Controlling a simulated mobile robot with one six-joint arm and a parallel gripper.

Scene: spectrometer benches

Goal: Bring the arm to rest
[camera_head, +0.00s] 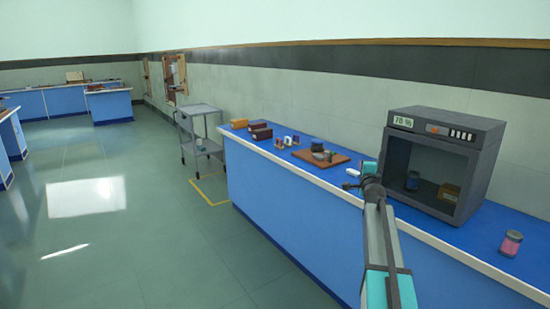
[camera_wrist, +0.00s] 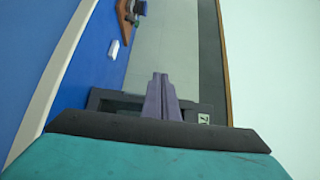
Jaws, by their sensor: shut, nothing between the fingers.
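My arm reaches up from the bottom of the head view, over the front edge of the blue bench (camera_head: 300,215). My gripper (camera_head: 369,168) is at its far end, small and dark, just left of the dark box-shaped instrument. In the wrist view my gripper (camera_wrist: 160,78) has its two grey-purple fingers together with nothing between them. The fingers point past the dark instrument (camera_wrist: 204,118) and towards the wall. I see no contact with anything.
The open-fronted dark instrument (camera_head: 445,130) holds small items. A pink-labelled jar (camera_head: 511,243) stands to its right. A small white object (camera_head: 352,172) and a brown board (camera_head: 321,157) lie left of my gripper. A grey cart (camera_head: 201,135) stands beyond the bench. Floor at left is clear.

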